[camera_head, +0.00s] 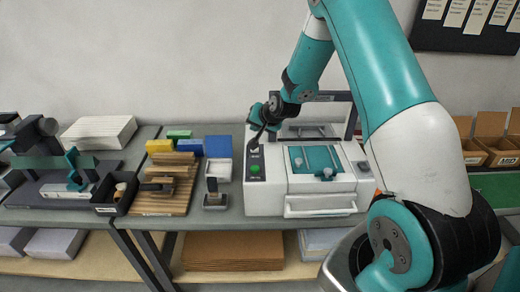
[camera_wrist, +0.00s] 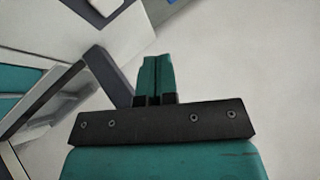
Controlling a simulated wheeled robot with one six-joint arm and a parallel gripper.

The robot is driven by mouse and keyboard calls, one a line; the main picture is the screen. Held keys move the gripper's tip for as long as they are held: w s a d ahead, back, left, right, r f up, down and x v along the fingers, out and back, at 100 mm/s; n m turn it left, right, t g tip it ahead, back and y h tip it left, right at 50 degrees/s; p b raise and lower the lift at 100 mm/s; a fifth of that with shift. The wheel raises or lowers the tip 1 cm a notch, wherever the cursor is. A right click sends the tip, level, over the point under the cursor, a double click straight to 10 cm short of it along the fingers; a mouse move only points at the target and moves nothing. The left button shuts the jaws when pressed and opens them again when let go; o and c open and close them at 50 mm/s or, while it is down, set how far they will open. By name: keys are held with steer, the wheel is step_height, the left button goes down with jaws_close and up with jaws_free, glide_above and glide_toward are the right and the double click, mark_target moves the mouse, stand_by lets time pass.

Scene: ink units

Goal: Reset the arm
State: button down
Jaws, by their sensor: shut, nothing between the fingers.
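My arm reaches from the right over the table, teal and white. My gripper (camera_head: 256,140) is near the left side of a white machine (camera_head: 320,206), by its dark control strip with a green button. In the wrist view my gripper (camera_wrist: 155,62) shows its two teal fingers together with nothing between them. The machine has a teal panel on top and a raised dark-framed lid at the back. I cannot tell whether the fingertips touch the machine.
Left of the machine, a stamp (camera_head: 214,198), a white tray (camera_head: 219,170), a wooden slatted board (camera_head: 165,190) and a black bin (camera_head: 115,193) stand on the grey table. Cardboard boxes (camera_head: 490,145) are at the right. The wall is behind; free room lies above the table.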

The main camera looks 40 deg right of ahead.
stand_by(0.4)
steer(key=shift+a+r, duration=0.2)
steer(key=shift+a, duration=0.15)
steer(key=s+a+r+n+g+y+b, duration=0.2)
steer(key=s+a+r+n+b, duration=0.15)
steer(key=s+a, duration=0.5)
steer(key=s+a+r+n+g+y+b, duration=0.2)
steer(key=s+a+r+n, duration=0.35)
steer(key=a, duration=0.65)
steer(key=s+a+n+g+b, duration=0.1)
steer(key=s+a+n+g, duration=0.1)
steer(key=s, duration=0.8)
steer(key=s+a+n+g+b, duration=0.2)
steer(key=s+a+n, duration=0.1)
steer(key=s, duration=0.7)
steer(key=shift+s+a+r+n+g, duration=0.2)
steer(key=shift+a+r+n+g, duration=0.2)
steer(key=shift+n, duration=0.2)
